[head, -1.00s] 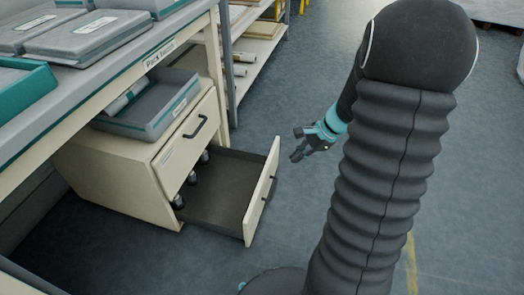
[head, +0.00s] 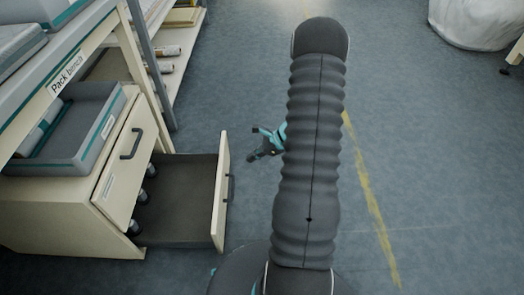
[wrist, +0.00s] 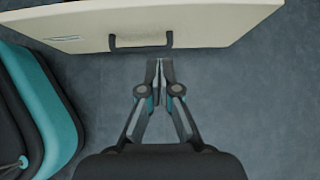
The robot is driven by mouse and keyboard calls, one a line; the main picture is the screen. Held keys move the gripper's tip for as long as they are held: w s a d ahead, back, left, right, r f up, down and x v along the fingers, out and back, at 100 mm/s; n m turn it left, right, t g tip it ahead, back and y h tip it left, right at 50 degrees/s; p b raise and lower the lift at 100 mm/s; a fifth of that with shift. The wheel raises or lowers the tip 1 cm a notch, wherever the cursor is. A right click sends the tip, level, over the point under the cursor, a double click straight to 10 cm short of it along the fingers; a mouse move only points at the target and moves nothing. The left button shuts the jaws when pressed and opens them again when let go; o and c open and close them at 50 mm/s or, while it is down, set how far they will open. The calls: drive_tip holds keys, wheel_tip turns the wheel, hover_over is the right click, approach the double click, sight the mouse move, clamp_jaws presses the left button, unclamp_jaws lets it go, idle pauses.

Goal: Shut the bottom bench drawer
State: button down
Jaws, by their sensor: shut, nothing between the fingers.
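The bottom bench drawer (head: 180,205) is pulled well out of the cream cabinet (head: 60,215) under the pack bench. Its cream front panel (head: 221,190) has a dark handle (head: 230,188). My gripper (head: 254,144) is shut and empty, beyond the drawer's far front corner and to its right in the head view, partly hidden by my arm. In the wrist view my shut fingertips (wrist: 160,64) point at the drawer front (wrist: 210,24), just short of its dark handle (wrist: 140,41). A small gap of floor shows between them. Dark round items lie inside the drawer by the cabinet.
The top drawer (head: 124,160) is shut. A grey tray (head: 75,155) stands above it on the cabinet. A shelf rack (head: 165,80) with rolls stands behind. A white sack (head: 470,22) is at the far right. Floor right of the drawer is clear.

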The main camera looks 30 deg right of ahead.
sight(223, 169)
drive_tip(key=shift+w+a+f, duration=0.75)
drive_tip(key=shift+w+a, duration=0.05)
drive_tip(key=shift+a, duration=0.45)
drive_tip(key=shift+w+a+f, duration=0.8)
drive_tip(key=shift+w+a, duration=0.05)
drive_tip(key=shift+a, duration=0.4)
drive_tip(key=shift+w+a+f, duration=0.75)
drive_tip(key=shift+w+a, duration=0.05)
drive_tip(key=shift+a, duration=0.45)
